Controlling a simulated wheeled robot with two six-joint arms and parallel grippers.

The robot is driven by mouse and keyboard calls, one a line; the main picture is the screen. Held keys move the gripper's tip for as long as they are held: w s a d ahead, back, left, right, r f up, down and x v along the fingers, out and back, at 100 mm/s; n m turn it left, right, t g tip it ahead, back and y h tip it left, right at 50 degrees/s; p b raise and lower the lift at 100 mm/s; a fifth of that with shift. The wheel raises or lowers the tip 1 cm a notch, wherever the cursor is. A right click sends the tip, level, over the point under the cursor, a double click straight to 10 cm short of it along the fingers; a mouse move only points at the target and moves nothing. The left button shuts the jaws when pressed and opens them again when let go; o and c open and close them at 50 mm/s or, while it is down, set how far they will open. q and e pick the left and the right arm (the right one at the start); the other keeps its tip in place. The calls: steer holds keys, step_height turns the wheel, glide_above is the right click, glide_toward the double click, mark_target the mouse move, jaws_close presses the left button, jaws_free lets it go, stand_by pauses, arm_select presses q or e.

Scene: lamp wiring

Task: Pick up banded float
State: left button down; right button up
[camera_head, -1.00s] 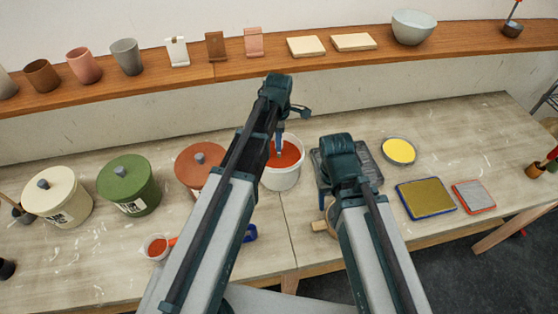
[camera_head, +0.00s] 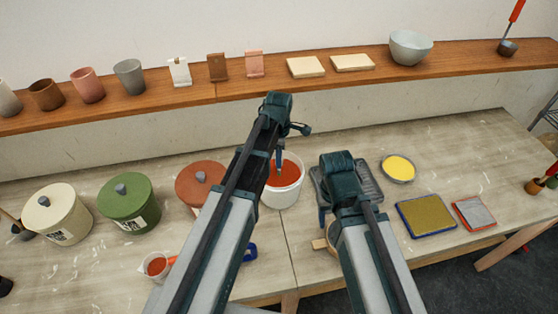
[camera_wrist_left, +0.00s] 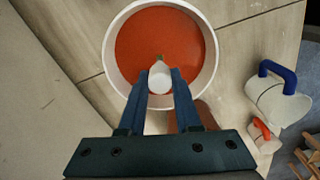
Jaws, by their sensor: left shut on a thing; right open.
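A white bucket (camera_head: 283,196) of orange-red liquid stands on the table; its round rim also shows in the left wrist view (camera_wrist_left: 111,50). My left gripper (camera_head: 279,168) points down over the bucket. In the left wrist view my left gripper (camera_wrist_left: 160,82) is shut on a small whitish round-bodied thing (camera_wrist_left: 159,80) with a thin tip, seen against the liquid; it looks like the float. Its bands cannot be made out, and whether it touches the liquid is unclear. My right gripper (camera_head: 322,218) is open to the right of the bucket, partly hidden by its arm.
Lidded cream (camera_head: 62,216), green (camera_head: 130,205) and brown (camera_head: 196,180) pots stand left of the bucket. A small jug (camera_head: 156,265) is in front. A dark tray (camera_head: 368,182), yellow dish (camera_head: 398,168) and framed pads (camera_head: 427,216) lie right. A shelf (camera_head: 270,85) runs behind.

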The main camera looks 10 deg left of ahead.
arm_select(q)
step_height(320, 180, up, 9)
steer(key=p, duration=0.8)
steer(key=shift+r+p, duration=0.2)
steer(key=shift+p, duration=0.2)
steer(key=shift+r, duration=0.1)
step_height(320, 180, up, 3)
steer(key=p, duration=0.2)
steer(key=shift+f+p, duration=0.2)
steer(key=shift+p, duration=0.2)
steer(key=shift+s, duration=0.1)
